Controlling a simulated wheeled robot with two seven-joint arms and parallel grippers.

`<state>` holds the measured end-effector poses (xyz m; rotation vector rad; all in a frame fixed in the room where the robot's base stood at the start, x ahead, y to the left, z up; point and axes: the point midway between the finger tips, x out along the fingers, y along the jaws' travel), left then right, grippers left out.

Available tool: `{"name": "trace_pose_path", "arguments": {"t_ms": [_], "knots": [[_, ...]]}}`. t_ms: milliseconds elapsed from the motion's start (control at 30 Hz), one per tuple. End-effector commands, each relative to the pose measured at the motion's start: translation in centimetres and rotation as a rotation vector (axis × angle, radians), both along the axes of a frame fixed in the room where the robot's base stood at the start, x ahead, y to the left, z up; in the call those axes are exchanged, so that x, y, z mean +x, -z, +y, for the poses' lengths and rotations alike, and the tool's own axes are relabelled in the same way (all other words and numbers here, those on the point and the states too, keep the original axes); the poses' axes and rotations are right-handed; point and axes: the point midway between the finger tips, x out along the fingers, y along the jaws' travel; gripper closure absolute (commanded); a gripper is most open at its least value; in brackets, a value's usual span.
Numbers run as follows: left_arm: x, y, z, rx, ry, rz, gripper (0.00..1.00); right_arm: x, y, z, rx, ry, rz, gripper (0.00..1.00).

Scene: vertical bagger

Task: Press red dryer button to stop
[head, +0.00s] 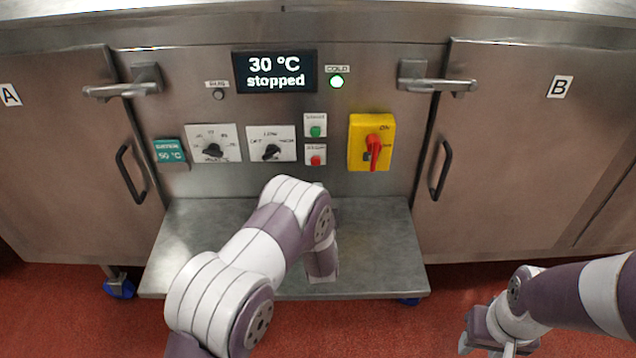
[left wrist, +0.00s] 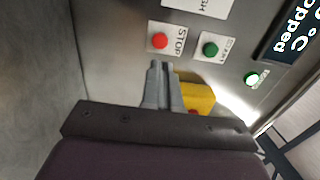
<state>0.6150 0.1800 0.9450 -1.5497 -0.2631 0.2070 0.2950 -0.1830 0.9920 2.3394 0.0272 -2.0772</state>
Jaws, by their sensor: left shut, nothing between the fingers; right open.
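The red stop button (head: 315,161) sits on a small white plate on the steel panel, below the green start button (head: 315,131). In the left wrist view the red button (left wrist: 160,41) is beside the green one (left wrist: 210,49), just beyond my fingertips. My left gripper (left wrist: 162,66) is shut and empty, pointing at the panel, with a gap to the red button that I cannot judge exactly. In the head view my left arm hides its fingers. My right gripper (head: 486,348) is open and empty, low at the right above the red floor. The display (head: 275,72) reads "30 °C stopped".
A yellow switch box (head: 356,130) with a red handle is right of the buttons. Two dials (head: 272,151) are to their left. A steel shelf (head: 385,245) juts out below the panel. Doors A and B flank it.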

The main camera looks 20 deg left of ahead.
Motion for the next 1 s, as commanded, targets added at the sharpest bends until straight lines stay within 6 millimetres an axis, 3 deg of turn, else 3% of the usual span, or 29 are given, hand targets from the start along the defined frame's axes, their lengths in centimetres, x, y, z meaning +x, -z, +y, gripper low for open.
{"name": "trace_pose_path", "arguments": {"t_ms": [100, 300, 1000], "knots": [[-2.1, 0.2, -0.8, 0.001, 0.002, 0.001, 1.00, 0.0, 0.4, 0.0, 0.000, 0.000, 0.000, 0.57], [-4.2, 0.3, -1.4, 0.001, 0.002, 0.001, 1.00, 0.0, 0.6, 0.0, 0.000, 0.000, 0.000, 0.57], [-4.5, 0.3, -1.5, 0.000, 0.001, 0.002, 1.00, 0.0, 0.6, 0.0, 0.000, 0.000, 0.000, 0.57]]}}
